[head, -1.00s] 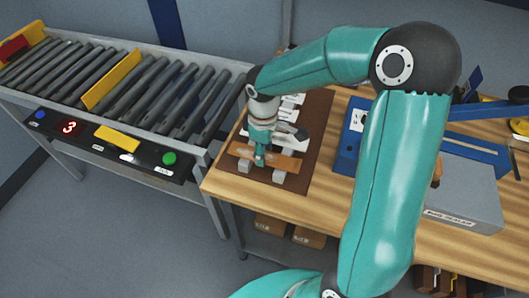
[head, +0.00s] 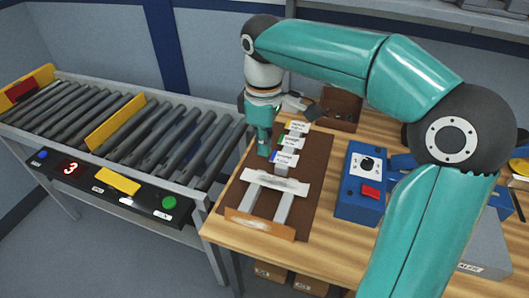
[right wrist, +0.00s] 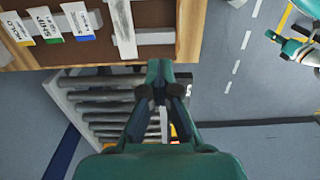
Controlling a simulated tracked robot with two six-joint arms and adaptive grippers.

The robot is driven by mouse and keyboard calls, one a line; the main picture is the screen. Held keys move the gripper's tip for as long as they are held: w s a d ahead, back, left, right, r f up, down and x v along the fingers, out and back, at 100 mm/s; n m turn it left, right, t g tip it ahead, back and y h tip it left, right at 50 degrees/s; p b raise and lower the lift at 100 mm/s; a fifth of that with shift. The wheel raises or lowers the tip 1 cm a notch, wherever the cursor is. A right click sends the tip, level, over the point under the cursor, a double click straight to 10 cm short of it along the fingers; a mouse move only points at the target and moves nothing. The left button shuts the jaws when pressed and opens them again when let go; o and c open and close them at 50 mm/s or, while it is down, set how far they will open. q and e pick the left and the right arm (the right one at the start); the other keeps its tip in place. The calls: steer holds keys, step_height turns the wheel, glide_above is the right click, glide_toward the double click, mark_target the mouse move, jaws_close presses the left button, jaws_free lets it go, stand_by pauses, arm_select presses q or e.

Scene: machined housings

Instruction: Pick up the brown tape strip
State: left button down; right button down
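The brown tape strip (head: 260,225) lies across the near end of the rack's grey rails at the front of the work table, in the head view. A white strip (head: 276,182) lies across the same rails just behind it. My right gripper (head: 263,148) points down beside the rack's far left part, behind and apart from both strips. In the right wrist view its fingertips (right wrist: 160,68) are together with nothing between them. I cannot make out the brown strip surely there. A teal jointed part, apparently my left gripper (right wrist: 288,44), shows at the upper right there; its fingers are too small to read.
Labelled cards (head: 290,142) stand behind the white strip on the brown mat (head: 318,165). A blue box (head: 360,205) with a red switch is to the right.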

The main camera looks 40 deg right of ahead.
steer(key=shift+c, duration=1.9)
jaws_free()
steer(key=shift+r, duration=0.1)
